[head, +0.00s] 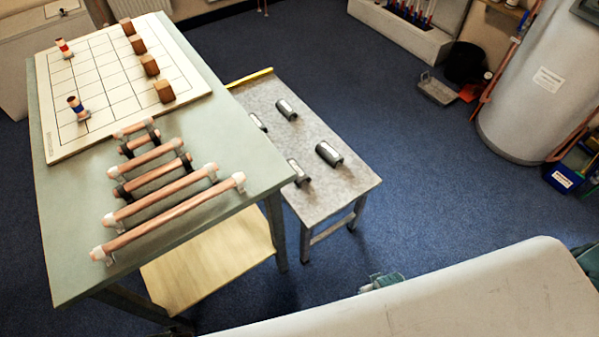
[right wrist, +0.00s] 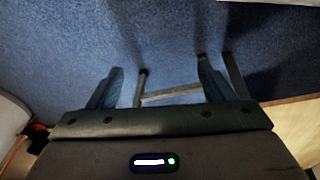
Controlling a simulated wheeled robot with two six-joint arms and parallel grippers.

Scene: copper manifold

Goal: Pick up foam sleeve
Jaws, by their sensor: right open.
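One sleeve (head: 287,109) is near the back, another (head: 329,153) near the right edge. A third (head: 298,172) is at the left front edge, and one (head: 258,122) is partly hidden by the big table. In the right wrist view my right gripper (right wrist: 158,85) is open, its two fingers wide apart with nothing between them. Blue floor and table legs show beyond it; no sleeve is visible there. My left gripper is not identifiable.
The larger green table (head: 235,135) holds several copper pipes (head: 175,210) and a white gridded board (head: 105,75) with wooden blocks (head: 150,66). It stands higher beside the side table. A pale shelf (head: 215,260) is below. Blue floor (head: 430,170) right of the side table is clear.

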